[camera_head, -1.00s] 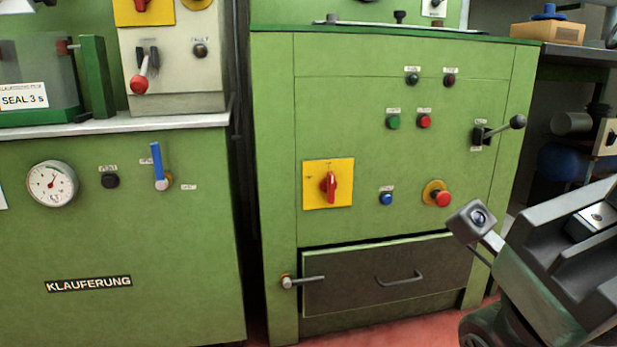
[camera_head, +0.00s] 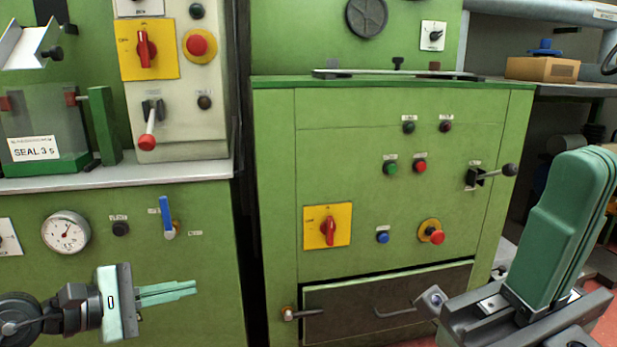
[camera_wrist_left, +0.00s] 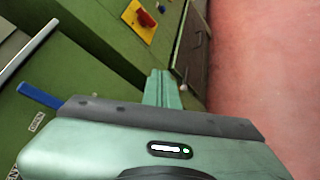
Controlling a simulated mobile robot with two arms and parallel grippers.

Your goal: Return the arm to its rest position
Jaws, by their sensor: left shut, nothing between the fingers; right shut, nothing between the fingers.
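My left gripper (camera_head: 194,289) comes in from the lower left in the head view. Its pale green fingers are shut together with nothing between them, and they point right in front of the left green machine. In the left wrist view its fingers (camera_wrist_left: 161,88) also lie together. My right gripper (camera_head: 585,170) stands large and close at the right edge, its green fingers pointing up. It is shut and holds nothing that I can see.
The left green machine (camera_head: 215,262) has a gauge (camera_head: 66,232) and a blue lever (camera_head: 166,214) near my left gripper. The right green machine (camera_head: 390,160) has buttons, a yellow switch plate (camera_head: 340,215) and a dark drawer (camera_head: 350,301). Red floor (camera_wrist_left: 255,80) is clear.

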